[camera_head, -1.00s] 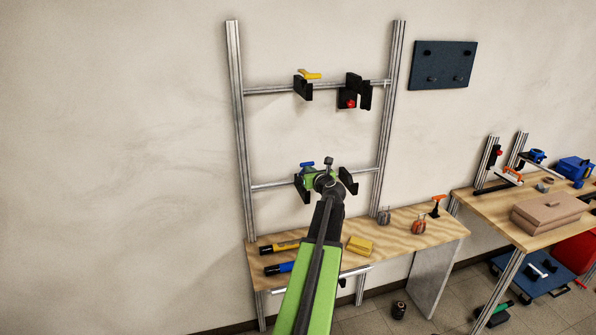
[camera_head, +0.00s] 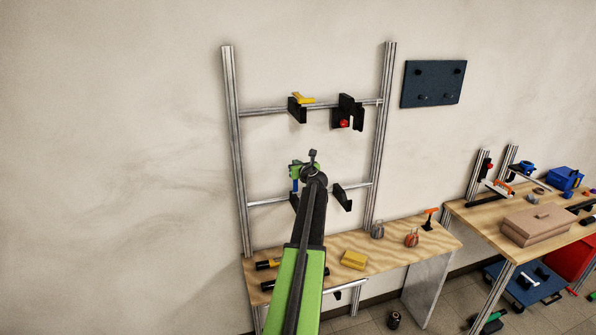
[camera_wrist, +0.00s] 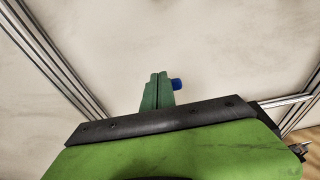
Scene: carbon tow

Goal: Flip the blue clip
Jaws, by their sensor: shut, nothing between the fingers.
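The blue clip (camera_head: 294,185) is on the left black holder of the lower rail in the head view, partly covered by my arm. In the wrist view only a small blue end of the clip (camera_wrist: 177,84) shows, just right of my fingertips. My gripper (camera_head: 296,169) has green fingers, pressed together and empty. In the head view it is at the clip's upper end. In the wrist view the gripper (camera_wrist: 157,88) points at the wall. I cannot tell whether the fingers touch the clip, and its handle's full angle is hidden.
A metal frame (camera_head: 232,150) stands by the wall. Its upper rail carries a yellow clip (camera_head: 302,98) and a red-knobbed black holder (camera_head: 343,124). Another black holder (camera_head: 343,197) is right of my wrist. The wooden bench (camera_head: 390,253) below holds tubes, a yellow block and small tools.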

